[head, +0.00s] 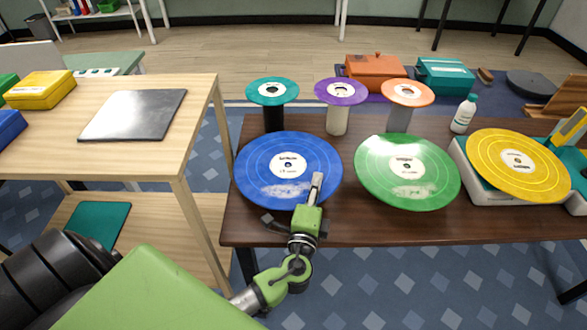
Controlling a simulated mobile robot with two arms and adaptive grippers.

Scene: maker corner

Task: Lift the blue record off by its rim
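The blue record (262,160) with a white label is at the left end of the dark table, with a pale dusty smear on its near part. What supports it is hidden. My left gripper (316,184) reaches in from the near side, with its grey fingertip over the record's near right rim. Only one fingertip shows clearly, so I cannot tell how far the fingers are apart or whether they touch the rim. The record looks level. My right gripper is not in view.
A green record (390,185), also smeared, is close on the right. A yellow record (500,150) is on a pale unit farther right. Teal (262,97), purple (330,98) and orange (397,99) discs stand on cylinders behind. A wooden bench (200,110) is at left.

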